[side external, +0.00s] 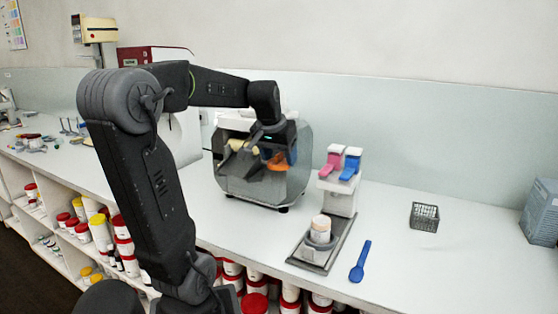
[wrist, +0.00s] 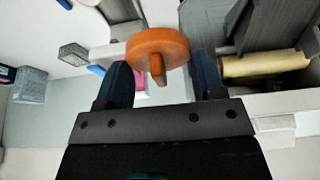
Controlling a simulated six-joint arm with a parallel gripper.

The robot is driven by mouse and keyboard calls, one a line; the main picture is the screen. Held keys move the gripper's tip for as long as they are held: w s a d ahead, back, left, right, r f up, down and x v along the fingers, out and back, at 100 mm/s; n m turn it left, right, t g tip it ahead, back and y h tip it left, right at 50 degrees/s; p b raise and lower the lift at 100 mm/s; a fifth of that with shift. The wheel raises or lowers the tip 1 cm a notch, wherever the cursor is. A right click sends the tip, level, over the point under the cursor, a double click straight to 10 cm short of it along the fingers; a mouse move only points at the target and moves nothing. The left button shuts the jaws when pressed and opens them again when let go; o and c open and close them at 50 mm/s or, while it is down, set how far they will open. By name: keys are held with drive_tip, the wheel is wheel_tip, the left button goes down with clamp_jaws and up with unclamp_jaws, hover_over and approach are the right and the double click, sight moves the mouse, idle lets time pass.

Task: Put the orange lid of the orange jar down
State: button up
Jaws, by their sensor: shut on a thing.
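The orange lid (wrist: 158,46) is a round disc with a small stem, seen between the two fingers of my gripper (wrist: 162,78) in the wrist view. My gripper is shut on it. In the side view the orange lid (side external: 278,162) is held up in front of the grey mill (side external: 290,188), partly hidden by my gripper (side external: 268,152). A pale, open-looking jar (side external: 321,224) stands upright in a grey holder on a dark-edged tray (side external: 309,257); I see no orange on it.
A white stand with pink and blue scoops (side external: 350,165) rises behind the tray. A blue spoon (side external: 360,262) lies right of it. A wire basket (side external: 424,217) stands further right, with bare counter around it. The mill's yellow roller (wrist: 265,64) is close to my right finger.

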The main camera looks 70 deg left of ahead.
drive_tip(key=shift+r, duration=0.55)
drive_tip(key=shift+r, duration=0.2)
drive_tip(key=r, duration=0.2)
drive_tip(key=w+r, duration=0.1)
drive_tip(key=r, duration=0.2)
drive_tip(key=shift+w+a, duration=0.15)
drive_tip(key=shift+a, duration=0.05)
drive_tip(key=w+a+r, duration=0.1)
drive_tip(key=w+r, duration=0.1)
drive_tip(key=w, duration=0.7)
hover_over(377, 229)
drive_tip(key=s+d, duration=0.1)
wheel_tip(377, 229, down, 2)
drive_tip(key=f, duration=0.1)
wheel_tip(377, 229, down, 29)
drive_tip(key=shift+s+d+r, duration=0.1)
drive_tip(key=shift+r, duration=0.1)
